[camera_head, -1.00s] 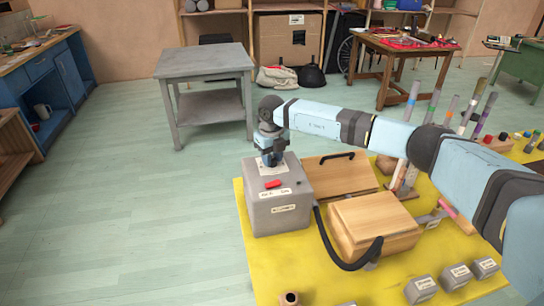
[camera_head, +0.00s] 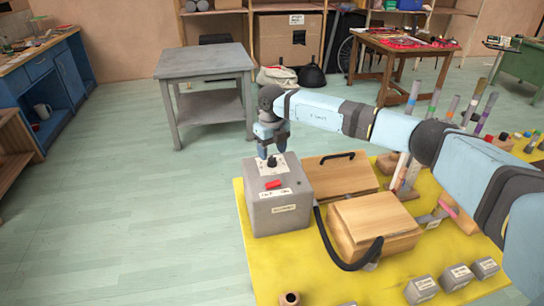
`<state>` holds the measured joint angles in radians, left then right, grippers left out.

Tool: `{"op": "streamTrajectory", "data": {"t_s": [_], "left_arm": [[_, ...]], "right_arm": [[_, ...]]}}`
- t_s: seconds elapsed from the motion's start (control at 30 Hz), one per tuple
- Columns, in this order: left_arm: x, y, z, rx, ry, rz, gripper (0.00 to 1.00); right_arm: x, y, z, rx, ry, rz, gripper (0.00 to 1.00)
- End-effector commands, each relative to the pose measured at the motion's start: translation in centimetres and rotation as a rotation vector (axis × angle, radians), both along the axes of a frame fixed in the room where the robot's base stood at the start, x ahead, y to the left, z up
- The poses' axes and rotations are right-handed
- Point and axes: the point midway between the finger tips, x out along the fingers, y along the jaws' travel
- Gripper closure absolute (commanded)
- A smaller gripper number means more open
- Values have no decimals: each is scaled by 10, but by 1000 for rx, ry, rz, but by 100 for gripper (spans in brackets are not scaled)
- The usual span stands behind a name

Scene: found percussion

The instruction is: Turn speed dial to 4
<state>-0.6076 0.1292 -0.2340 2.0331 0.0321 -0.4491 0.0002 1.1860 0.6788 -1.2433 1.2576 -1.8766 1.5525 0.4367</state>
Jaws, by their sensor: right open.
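A grey box (camera_head: 280,222) stands at the left back part of the yellow table. On its top is a small black dial knob (camera_head: 272,161) on a white plate, with a red switch (camera_head: 273,184) in front of it. The dial's markings are too small to read. My right gripper (camera_head: 272,155) points down just above the knob, its fingers open and apart from each other. I cannot tell whether a finger touches the knob. My left gripper is not in view.
Wooden boxes (camera_head: 373,226) stand right of the grey box, with a black hose (camera_head: 330,245) curving in front of one. Small labelled grey blocks (camera_head: 421,288) lie at the front right. Upright tubes stand behind my right arm. Open floor lies to the left.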

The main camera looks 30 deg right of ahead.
Motion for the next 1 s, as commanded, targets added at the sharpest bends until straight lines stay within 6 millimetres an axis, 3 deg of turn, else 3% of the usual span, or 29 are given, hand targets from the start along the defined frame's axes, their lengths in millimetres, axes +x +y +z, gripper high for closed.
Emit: {"op": "streamTrajectory", "data": {"t_s": [0.2,0.43,0.63,1.0], "left_arm": [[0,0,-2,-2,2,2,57],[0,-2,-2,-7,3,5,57],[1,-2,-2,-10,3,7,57],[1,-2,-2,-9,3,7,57]], "right_arm": [[1,-1,53,0,-5,-1,42],[1,0,94,0,-4,0,42],[0,0,108,1,-2,-1,42],[0,0,109,0,-1,-1,42]]}}
